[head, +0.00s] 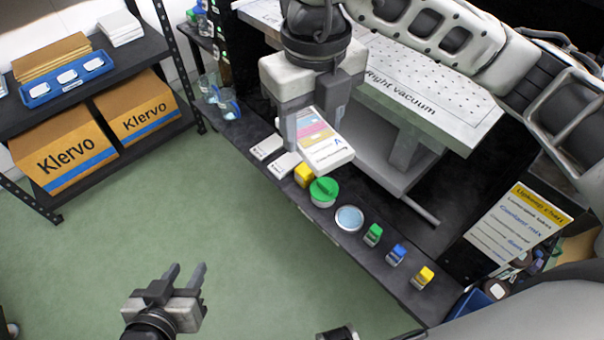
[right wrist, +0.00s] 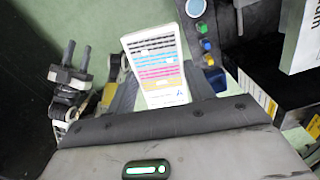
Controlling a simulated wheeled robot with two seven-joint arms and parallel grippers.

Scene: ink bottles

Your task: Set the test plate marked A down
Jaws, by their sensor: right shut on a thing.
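The test plate marked A (head: 325,148) is a white card with pink, yellow and blue bands and a letter A near its lower end. My right gripper (head: 311,135) is shut on it, over the dark bench by the vacuum table. The plate is tilted in the picture; I cannot tell whether it touches anything below. In the right wrist view the plate (right wrist: 157,68) shows its striped face between my fingers. My left gripper (head: 186,276) is open and empty, over the green floor, well away from the plate.
Beakers (head: 228,104) stand left. The "Right vacuum" table (head: 440,112) is behind.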

